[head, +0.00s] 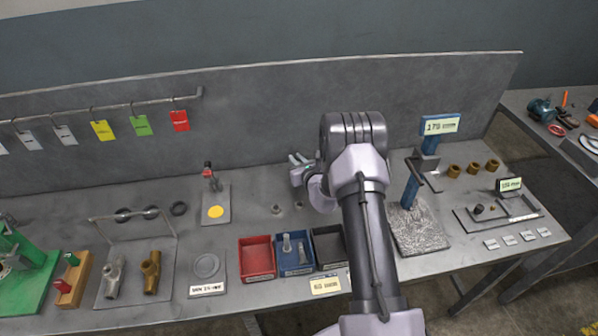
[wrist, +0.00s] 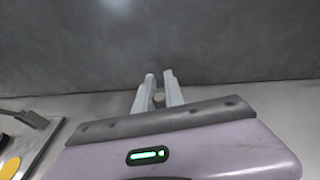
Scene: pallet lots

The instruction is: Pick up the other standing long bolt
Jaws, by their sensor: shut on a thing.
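My gripper (head: 300,160) is over the back of the bench, left of my arm, near the grey back panel. In the wrist view its two pale fingers (wrist: 160,82) point toward the panel. They are shut on a small grey piece, the long bolt (wrist: 158,99), of which only a bit shows between them. In the head view the held bolt cannot be made out clearly from the fingers. Two small round grey pieces (head: 277,208) stand on the bench below the gripper. Metal bolts (head: 287,245) are in the blue bin (head: 296,268).
A red bin (head: 257,257) and a dark bin (head: 328,246) flank the blue one. A plate with a yellow disc (head: 222,196) and a small red-topped post is to the left. A blue column (head: 411,188) on a speckled base stands to the right. Coloured tags hang on the left rail.

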